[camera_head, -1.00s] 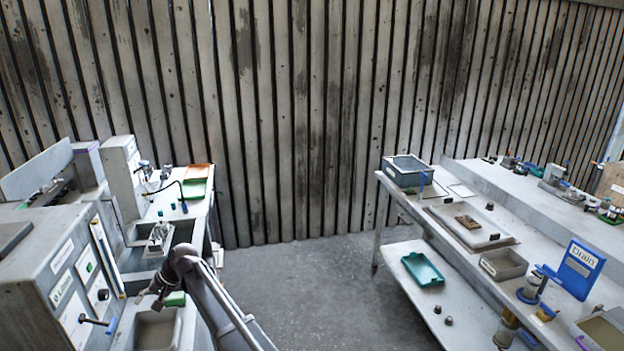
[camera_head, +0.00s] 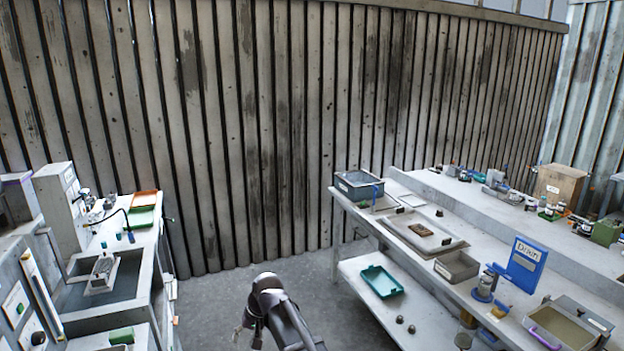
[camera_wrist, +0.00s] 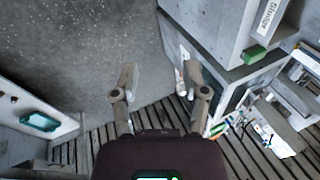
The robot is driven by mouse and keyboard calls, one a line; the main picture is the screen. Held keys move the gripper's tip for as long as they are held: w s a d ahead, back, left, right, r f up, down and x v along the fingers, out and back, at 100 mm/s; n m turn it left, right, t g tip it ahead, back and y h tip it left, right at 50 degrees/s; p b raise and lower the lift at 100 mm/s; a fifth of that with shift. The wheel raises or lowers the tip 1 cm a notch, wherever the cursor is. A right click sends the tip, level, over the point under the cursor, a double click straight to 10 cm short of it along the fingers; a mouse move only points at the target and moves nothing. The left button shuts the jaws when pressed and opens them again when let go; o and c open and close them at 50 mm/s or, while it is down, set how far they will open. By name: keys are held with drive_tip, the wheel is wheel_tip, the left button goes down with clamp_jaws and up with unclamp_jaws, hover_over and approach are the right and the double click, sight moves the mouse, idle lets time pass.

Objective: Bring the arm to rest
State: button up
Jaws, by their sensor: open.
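My arm shows at the bottom middle of the head view, folded over the open floor between the two benches. My gripper (camera_head: 247,332) points downward there and is small. In the wrist view my gripper (camera_wrist: 158,80) has its two fingers well apart with nothing between them. Below it lie bare grey floor (camera_wrist: 80,50) and the slatted wall. It touches nothing that I can see.
The left bench has a sink (camera_head: 128,262), a green tray (camera_head: 141,217) and an orange tray (camera_head: 145,197). The right bench carries a grey bin (camera_head: 358,186) and a blue sign (camera_head: 526,262); a teal tray (camera_head: 381,281) lies on its lower shelf. The aisle floor between is clear.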

drive_tip(key=s+d+f+m+h+b, duration=0.1)
drive_tip(key=s+d, duration=0.2)
drive_tip(key=d, duration=0.8)
drive_tip(key=s+d+f+h+b, duration=0.1)
drive_tip(key=s+d, duration=0.3)
drive_tip(key=d, duration=0.8)
drive_tip(key=s+d+f+m+h+b, duration=0.1)
drive_tip(key=s+d, duration=0.3)
drive_tip(key=d, duration=0.8)
drive_tip(key=shift+d+f+m+h, duration=0.15)
drive_tip(key=shift+f+m+h, duration=0.15)
drive_tip(key=shift+f+h, duration=0.45)
